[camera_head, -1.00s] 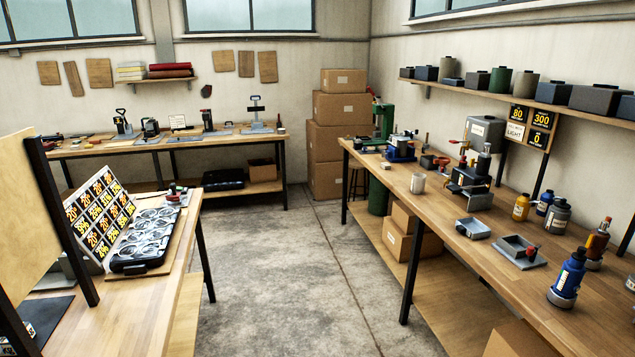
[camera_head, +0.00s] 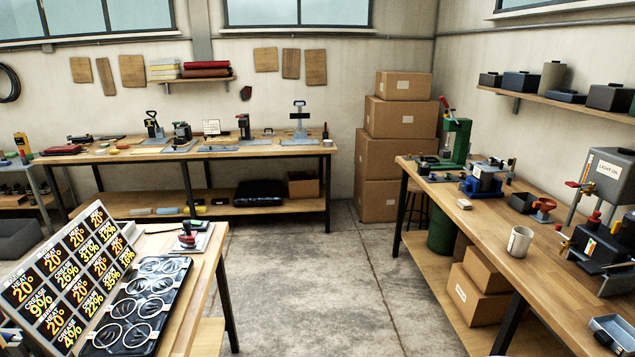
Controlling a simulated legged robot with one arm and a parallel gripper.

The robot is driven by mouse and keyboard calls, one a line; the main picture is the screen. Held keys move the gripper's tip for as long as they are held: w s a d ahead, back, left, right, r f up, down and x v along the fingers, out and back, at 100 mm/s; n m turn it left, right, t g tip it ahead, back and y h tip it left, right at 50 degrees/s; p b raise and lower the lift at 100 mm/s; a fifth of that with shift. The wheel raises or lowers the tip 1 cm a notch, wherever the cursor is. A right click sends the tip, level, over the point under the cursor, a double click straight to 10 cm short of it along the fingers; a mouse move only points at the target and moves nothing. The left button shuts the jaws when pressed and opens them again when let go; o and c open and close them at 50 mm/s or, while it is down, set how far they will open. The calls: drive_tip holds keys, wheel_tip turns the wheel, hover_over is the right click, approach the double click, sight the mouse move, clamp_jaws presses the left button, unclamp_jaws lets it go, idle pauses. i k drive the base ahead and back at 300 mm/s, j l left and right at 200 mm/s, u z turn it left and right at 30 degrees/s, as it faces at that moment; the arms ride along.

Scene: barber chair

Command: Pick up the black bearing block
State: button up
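I cannot tell for certain which thing is the black bearing block. A small black block (camera_head: 523,202) sits on the right workbench, left of a red-orange part (camera_head: 543,207). A larger black device (camera_head: 603,247) stands nearer on the same bench, partly cut by the right edge. Several small dark tools stand on the back workbench (camera_head: 280,150), too small to make out. My gripper is not in view.
The right workbench (camera_head: 545,265) also holds a white mug (camera_head: 519,241) and a green press (camera_head: 455,140). Stacked boxes (camera_head: 400,117) stand at the back. The floor (camera_head: 330,290) between is clear.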

sight(422, 171)
drive_tip(key=i+z, duration=0.15)
drive_tip(key=i, duration=0.45)
drive_tip(key=i+z, duration=0.15)
drive_tip(key=i, duration=0.5)
drive_tip(key=i+j+z, duration=0.1)
drive_tip(key=i, duration=0.5)
drive_tip(key=i+z, duration=0.25)
drive_tip(key=i, duration=0.2)
drive_tip(key=i+z, duration=0.3)
drive_tip(key=i, duration=0.2)
drive_tip(key=i+j+z, duration=0.25)
drive_tip(key=i, duration=0.2)
drive_tip(key=i+j+z, duration=0.25)
drive_tip(key=i, duration=0.2)
drive_tip(key=i+j+z, duration=0.3)
drive_tip(key=i+j, duration=0.05)
drive_tip(key=i, duration=0.05)
